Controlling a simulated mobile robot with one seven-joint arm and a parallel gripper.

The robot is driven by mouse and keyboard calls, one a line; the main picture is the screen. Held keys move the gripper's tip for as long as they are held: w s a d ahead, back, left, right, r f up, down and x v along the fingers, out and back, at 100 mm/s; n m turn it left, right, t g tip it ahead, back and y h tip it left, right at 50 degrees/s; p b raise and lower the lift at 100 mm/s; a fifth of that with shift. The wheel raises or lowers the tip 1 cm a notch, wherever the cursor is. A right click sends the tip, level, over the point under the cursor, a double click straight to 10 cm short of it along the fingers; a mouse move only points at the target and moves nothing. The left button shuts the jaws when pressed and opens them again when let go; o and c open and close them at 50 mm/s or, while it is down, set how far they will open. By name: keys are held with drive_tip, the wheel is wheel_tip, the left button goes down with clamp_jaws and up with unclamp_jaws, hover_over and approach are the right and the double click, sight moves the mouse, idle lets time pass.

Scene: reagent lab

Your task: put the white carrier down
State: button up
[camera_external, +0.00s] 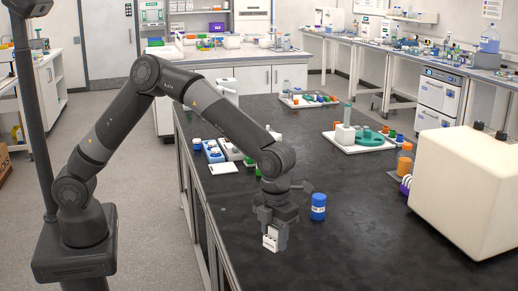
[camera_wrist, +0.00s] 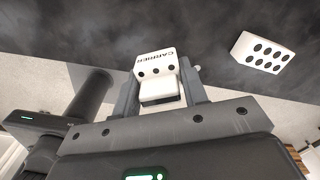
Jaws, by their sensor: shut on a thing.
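The white carrier (camera_external: 270,239) is held between the fingers of my gripper (camera_external: 273,228), near the left edge of the black bench. In the wrist view, the white carrier (camera_wrist: 154,64) shows the word CARRIER and a row of dark holes. My gripper (camera_wrist: 158,90) is shut on it, one finger on each side. The carrier's underside is hidden, so I cannot tell whether it touches the bench or hangs above it.
A blue jar (camera_external: 318,207) stands close to the right of my gripper. A white block with dark holes (camera_wrist: 263,53) shows at right in the wrist view. A large cream box (camera_external: 465,190) stands at right. The front bench top (camera_external: 345,255) is bare.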

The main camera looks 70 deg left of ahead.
drive_tip(key=w+a+n, duration=0.4)
drive_tip(key=w+a, duration=0.3)
drive_tip(key=a, duration=0.1)
drive_tip(key=w+a+n, duration=0.4)
drive_tip(key=w+a, duration=0.3)
drive_tip(key=a, duration=0.2)
drive_tip(key=w+a+n, duration=0.4)
drive_tip(key=w+a, duration=0.4)
drive_tip(key=shift+a+r, duration=0.2)
drive_tip(key=shift+a, duration=0.2)
drive_tip(key=shift+n, duration=0.3)
drive_tip(key=w+a+f, duration=0.2)
drive_tip(key=a, duration=0.1)
drive_tip(key=w+a+f, duration=0.1)
drive_tip(key=a+f, duration=0.1)
drive_tip(key=a, duration=0.2)
drive_tip(key=w+a+f, duration=0.2)
drive_tip(key=a, duration=0.1)
drive_tip(key=shift+w+a+f, duration=0.15)
drive_tip(key=shift+w+f, duration=0.05)
drive_tip(key=shift+w, duration=0.15)
drive_tip(key=shift+w+a+f, duration=0.15)
drive_tip(key=shift+a+f, duration=0.1)
drive_tip(key=shift+a, duration=0.1)
drive_tip(key=shift+f, duration=1.95)
drive_tip(key=shift+f, duration=0.15)
drive_tip(key=o, duration=1)
drive_tip(key=shift+c, duration=0.2)
